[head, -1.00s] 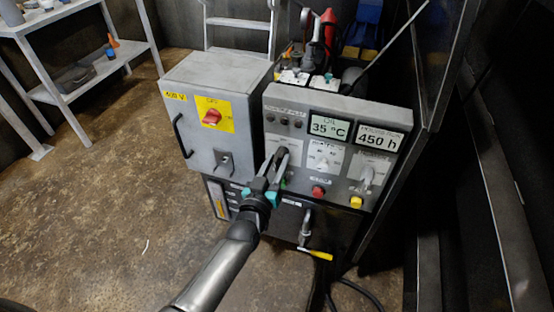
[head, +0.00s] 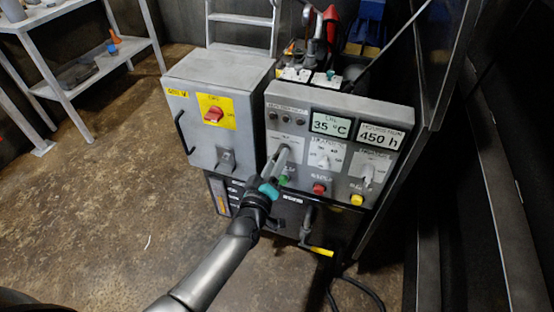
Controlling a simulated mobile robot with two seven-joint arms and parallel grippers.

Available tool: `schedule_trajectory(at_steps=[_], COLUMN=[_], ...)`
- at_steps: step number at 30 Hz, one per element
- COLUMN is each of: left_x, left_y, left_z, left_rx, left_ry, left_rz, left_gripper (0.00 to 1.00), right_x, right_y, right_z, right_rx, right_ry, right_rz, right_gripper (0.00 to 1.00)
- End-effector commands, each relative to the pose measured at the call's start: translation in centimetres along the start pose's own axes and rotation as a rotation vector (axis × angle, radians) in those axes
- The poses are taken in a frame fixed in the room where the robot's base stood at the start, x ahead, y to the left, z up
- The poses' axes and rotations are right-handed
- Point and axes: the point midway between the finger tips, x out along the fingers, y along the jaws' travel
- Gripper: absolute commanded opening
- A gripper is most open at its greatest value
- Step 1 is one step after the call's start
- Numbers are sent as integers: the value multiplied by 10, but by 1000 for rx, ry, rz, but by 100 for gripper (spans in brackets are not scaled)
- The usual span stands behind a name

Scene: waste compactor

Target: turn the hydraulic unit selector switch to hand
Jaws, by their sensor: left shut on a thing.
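The grey control panel (head: 342,118) carries a row of selector switches. My left gripper (head: 283,154) reaches the left end of that row and is shut on the left selector switch, which its fingers mostly hide. I cannot read that switch's label or see which way its knob points. The middle selector switch (head: 322,161) and the right selector switch (head: 367,174) are pale knobs on white plates, with nothing touching them. Their small labels are too blurred to read surely. My right gripper is not in view.
Below the switches are a green button (head: 283,180), a red button (head: 319,188) and a yellow button (head: 357,199). Left stands a grey cabinet (head: 197,137) with a red rotary switch (head: 213,115). A yellow-ended lever (head: 320,250) sits below.

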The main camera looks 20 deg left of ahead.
Motion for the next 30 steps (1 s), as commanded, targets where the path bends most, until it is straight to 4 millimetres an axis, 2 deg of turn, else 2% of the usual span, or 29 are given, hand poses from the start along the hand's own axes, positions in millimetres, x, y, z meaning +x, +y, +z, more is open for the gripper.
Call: schedule_trajectory(at_steps=[11, 12, 14, 23, 26, 30], left_x=[1, 1, 1, -2, -8, -25], left_y=[1, 1, 1, 0, 0, 1], left_z=[-2, -2, -2, 0, 0, -1], left_rx=[-8, -8, -8, -6, -6, -6], left_ry=[4, 4, 4, 1, -1, -1], left_rz=[2, 2, 2, 0, -1, -1], left_gripper=[0, 40, 46, 46, 46, 46], right_x=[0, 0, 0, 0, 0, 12], right_y=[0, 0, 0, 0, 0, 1], right_z=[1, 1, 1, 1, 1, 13], right_rx=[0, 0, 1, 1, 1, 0], right_ry=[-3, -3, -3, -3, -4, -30], right_rz=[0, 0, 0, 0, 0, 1], right_gripper=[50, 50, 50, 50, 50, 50])
